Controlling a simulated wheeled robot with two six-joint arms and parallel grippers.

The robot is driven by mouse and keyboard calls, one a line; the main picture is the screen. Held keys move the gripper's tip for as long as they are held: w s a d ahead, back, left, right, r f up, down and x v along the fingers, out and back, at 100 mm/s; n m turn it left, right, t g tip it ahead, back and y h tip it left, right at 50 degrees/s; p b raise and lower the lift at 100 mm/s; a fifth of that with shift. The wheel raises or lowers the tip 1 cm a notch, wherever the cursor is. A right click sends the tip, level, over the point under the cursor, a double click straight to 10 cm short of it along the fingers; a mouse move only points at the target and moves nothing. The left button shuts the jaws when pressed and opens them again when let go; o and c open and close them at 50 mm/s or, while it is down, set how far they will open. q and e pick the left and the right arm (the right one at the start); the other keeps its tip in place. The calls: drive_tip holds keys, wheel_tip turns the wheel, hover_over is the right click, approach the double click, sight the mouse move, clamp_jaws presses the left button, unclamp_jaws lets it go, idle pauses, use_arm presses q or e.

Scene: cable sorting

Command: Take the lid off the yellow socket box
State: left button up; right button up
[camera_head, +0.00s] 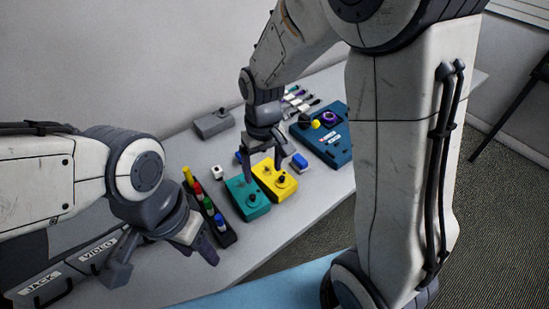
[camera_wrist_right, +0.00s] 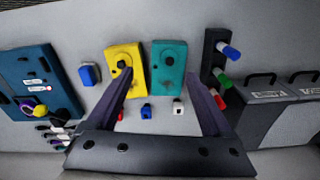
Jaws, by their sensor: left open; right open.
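The yellow socket box (camera_head: 267,183) lies on the grey table beside a teal box (camera_head: 240,206). A black knob (camera_head: 281,181) stands on its yellow top. In the right wrist view the yellow box (camera_wrist_right: 136,86) and its knob (camera_wrist_right: 123,63) lie towards the left finger, and the teal box (camera_wrist_right: 168,88) towards the right finger. My right gripper (camera_head: 264,170) is open and empty above the two boxes, apart from the knob as far as I can tell; it partly hides the yellow box. My left gripper (camera_head: 165,260) is open and empty at the table's near left.
A black rack (camera_head: 228,237) with coloured plugs stands left of the teal box. A dark blue device (camera_head: 333,148), a blue block (camera_head: 299,162), a white cube (camera_head: 215,172) and a grey box (camera_head: 213,124) stand around. Cases labelled JACK and VIDEO (camera_head: 98,247) are near left.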

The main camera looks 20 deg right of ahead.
drive_tip(key=m+p, duration=0.2)
hover_over(282, 177)
wheel_tip(282, 177, down, 2)
drive_tip(key=f, duration=0.5)
drive_tip(key=shift+d, duration=0.35)
drive_tip(key=f, duration=0.1)
drive_tip(key=f+p, duration=0.1)
drive_tip(key=f, duration=0.1)
drive_tip(key=f+p, duration=0.1)
drive_tip(key=f, duration=0.1)
drive_tip(key=shift+a, duration=0.3)
drive_tip(key=shift+f+p, duration=0.3)
drive_tip(key=shift+f, duration=0.1)
use_arm(q)
wheel_tip(282, 177, up, 6)
drive_tip(key=shift+f, duration=0.1)
use_arm(e)
clamp_jaws()
